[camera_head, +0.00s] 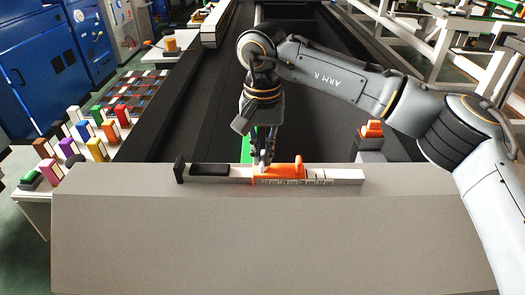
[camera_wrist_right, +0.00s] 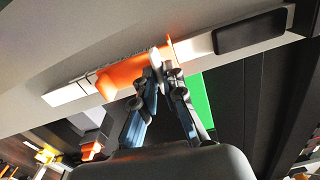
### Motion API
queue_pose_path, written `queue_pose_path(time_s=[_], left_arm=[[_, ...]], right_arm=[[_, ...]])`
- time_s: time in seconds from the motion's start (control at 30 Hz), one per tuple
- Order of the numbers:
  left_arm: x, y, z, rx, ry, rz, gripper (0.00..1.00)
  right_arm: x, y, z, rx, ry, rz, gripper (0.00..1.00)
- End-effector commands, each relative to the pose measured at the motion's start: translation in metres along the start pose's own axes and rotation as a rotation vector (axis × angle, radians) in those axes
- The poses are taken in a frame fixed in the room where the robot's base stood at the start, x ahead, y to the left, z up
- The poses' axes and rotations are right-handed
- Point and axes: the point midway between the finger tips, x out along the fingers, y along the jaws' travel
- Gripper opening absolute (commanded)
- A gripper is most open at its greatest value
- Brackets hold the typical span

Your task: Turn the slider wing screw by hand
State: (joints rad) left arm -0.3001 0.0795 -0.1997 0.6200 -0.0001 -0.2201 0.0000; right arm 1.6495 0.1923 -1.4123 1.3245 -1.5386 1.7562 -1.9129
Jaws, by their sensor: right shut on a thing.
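An orange slider (camera_head: 283,171) sits on a long pale ruler-like rail (camera_head: 345,176) with number markings, lying along the top edge of a grey bench. The orange slider also shows in the wrist view (camera_wrist_right: 122,78). My right gripper (camera_head: 264,160) reaches down from behind to the slider's left part. In the wrist view its fingertips (camera_wrist_right: 164,70) are close together at the slider, shut on the slider wing screw. The screw is mostly hidden between the fingers; only a small pale bit shows there. My left gripper is not in view.
A black grip (camera_head: 210,169) and a dark end stop (camera_head: 179,170) are at the rail's left. An orange-topped grey block (camera_head: 371,140) stands behind the rail's right end. The grey bench front (camera_head: 270,240) is clear. Colored blocks (camera_head: 97,150) stand at left.

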Motion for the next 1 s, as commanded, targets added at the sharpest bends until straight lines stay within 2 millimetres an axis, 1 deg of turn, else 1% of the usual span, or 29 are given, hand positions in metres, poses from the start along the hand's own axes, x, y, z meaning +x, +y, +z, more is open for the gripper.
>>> queue_pose_path(time_s=[0.03, 0.3, 0.7, 0.73, 0.83, 1.0], left_arm=[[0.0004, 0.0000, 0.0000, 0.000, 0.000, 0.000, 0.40], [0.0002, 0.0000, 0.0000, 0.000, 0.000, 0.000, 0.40], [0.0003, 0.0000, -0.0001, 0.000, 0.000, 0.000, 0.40], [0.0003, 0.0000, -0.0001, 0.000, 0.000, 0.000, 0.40], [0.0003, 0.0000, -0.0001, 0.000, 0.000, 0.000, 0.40], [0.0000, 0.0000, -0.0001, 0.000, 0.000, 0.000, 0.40]], right_arm=[[0.0046, 0.0004, 0.0017, -0.020, -0.008, 0.005, 0.00], [0.0051, 0.0004, 0.0019, -0.077, -0.009, 0.006, 0.00], [0.0056, 0.0004, 0.0022, -0.082, -0.010, 0.006, 0.00], [0.0056, 0.0005, 0.0022, -0.082, -0.010, 0.006, 0.12], [0.0048, 0.0004, 0.0019, -0.082, -0.009, 0.005, 0.32], [0.0031, 0.0002, 0.0011, -0.080, -0.005, 0.003, 0.33]])
